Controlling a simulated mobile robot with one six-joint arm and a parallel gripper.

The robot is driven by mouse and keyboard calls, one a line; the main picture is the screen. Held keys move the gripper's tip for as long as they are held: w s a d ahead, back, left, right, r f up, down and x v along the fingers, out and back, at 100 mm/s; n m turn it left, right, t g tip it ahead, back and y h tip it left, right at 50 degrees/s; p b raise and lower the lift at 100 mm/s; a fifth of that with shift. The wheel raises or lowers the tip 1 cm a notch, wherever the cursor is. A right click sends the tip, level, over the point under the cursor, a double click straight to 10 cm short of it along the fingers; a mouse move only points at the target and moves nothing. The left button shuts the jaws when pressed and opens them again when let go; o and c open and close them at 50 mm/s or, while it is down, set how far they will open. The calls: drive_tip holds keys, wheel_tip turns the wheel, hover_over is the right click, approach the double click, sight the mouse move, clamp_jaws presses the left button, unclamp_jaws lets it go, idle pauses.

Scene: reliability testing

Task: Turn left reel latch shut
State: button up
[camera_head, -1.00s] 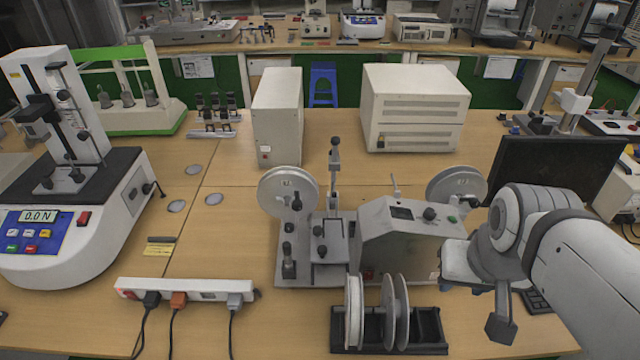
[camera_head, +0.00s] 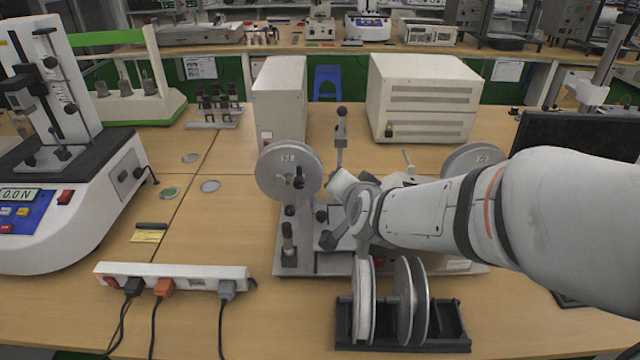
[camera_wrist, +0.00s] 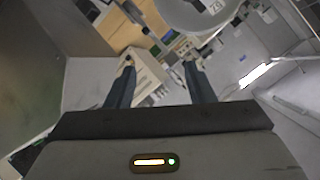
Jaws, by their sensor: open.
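The left reel (camera_head: 288,170) is a grey disc standing upright on the left of the winding machine (camera_head: 330,262). A small dark latch (camera_head: 298,183) sits at its hub in the head view; its exact turn is too small to tell. In the wrist view the reel (camera_wrist: 208,14) shows at the top, partly cut off. My gripper (camera_wrist: 161,63) is open and empty, its two dark fingers apart. In the head view my gripper (camera_head: 335,212) is just right of the left reel, apart from the latch, and my arm hides much of the machine's right body.
The right reel (camera_head: 472,160) stands behind my arm. A black rack (camera_head: 400,335) with loose spools is in front. A white power strip (camera_head: 172,280) lies front left, and a force tester (camera_head: 70,190) stands at far left. The table between tester and machine is mostly clear.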

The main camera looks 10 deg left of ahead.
drive_tip(key=w+a+f+m+t+b, duration=0.1)
drive_tip(key=a+f+m+t+b, duration=0.2)
drive_tip(key=a+f, duration=0.35)
drive_tip(key=m+t+b, duration=0.2)
drive_tip(key=t+b, duration=0.1)
drive_tip(key=b, duration=0.1)
approach(300, 186)
drive_tip(key=w, duration=0.1)
drive_tip(key=shift+h, duration=0.4)
drive_tip(key=x, duration=0.2)
drive_tip(key=p+x, duration=0.1)
drive_tip(key=x, duration=0.5)
drive_tip(key=shift+a+r, duration=0.2)
drive_tip(key=shift+a, duration=0.15)
drive_tip(key=c, duration=0.9)
drive_tip(key=shift+d, duration=0.1)
drive_tip(key=shift+c, duration=0.5)
drive_tip(key=shift+n, duration=0.3)
